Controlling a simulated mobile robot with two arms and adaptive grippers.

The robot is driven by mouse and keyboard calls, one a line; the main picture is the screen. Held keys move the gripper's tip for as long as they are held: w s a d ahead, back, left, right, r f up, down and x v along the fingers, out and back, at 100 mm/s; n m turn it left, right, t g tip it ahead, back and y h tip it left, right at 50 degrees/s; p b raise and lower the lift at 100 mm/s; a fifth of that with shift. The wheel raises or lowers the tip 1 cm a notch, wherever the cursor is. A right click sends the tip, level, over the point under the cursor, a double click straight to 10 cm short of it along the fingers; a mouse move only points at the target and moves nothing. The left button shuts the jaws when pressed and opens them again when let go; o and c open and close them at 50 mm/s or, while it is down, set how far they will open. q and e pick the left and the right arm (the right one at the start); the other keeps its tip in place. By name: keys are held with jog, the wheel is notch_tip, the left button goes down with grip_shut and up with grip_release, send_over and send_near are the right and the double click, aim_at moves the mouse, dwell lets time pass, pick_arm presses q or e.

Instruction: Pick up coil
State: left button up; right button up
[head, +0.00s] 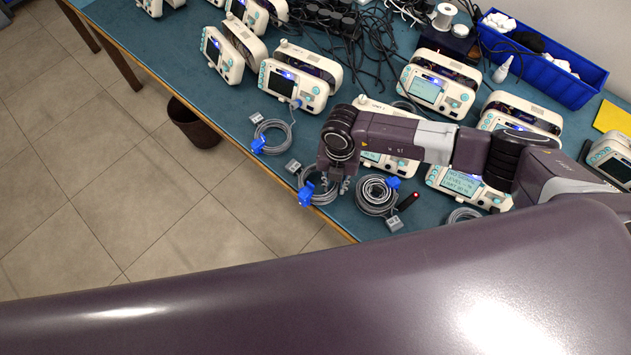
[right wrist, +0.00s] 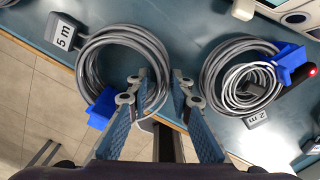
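Several grey cable coils lie on the teal table. One coil (head: 313,182) with a blue connector (head: 306,198) lies near the front edge, beneath my right gripper (head: 337,183). In the right wrist view this coil (right wrist: 88,72) has a grey tag (right wrist: 63,31) reading "5 m". My right gripper (right wrist: 157,88) is open there, its two fingers apart over the coil's right side. I cannot tell whether they touch it. A second coil (right wrist: 212,82) with a "2 m" tag (right wrist: 256,118) lies to the right; it also shows in the head view (head: 362,196). My left gripper is not in view.
Another coil (head: 262,131) lies farther left. White monitors (head: 442,90) stand close behind the coils. A red-lit black object (head: 408,201) lies right of the 2 m coil. A blue bin (head: 540,72) is at the back. A dark waste basket (head: 192,125) stands on the floor.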

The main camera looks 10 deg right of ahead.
grip_shut()
jog(key=shift+w+r, duration=0.1)
jog(key=shift+r, duration=0.1)
notch_tip(320, 180, up, 20)
jog(key=b, duration=0.4)
jog(key=shift+f+b, duration=0.15)
jog(key=shift+b, duration=0.2)
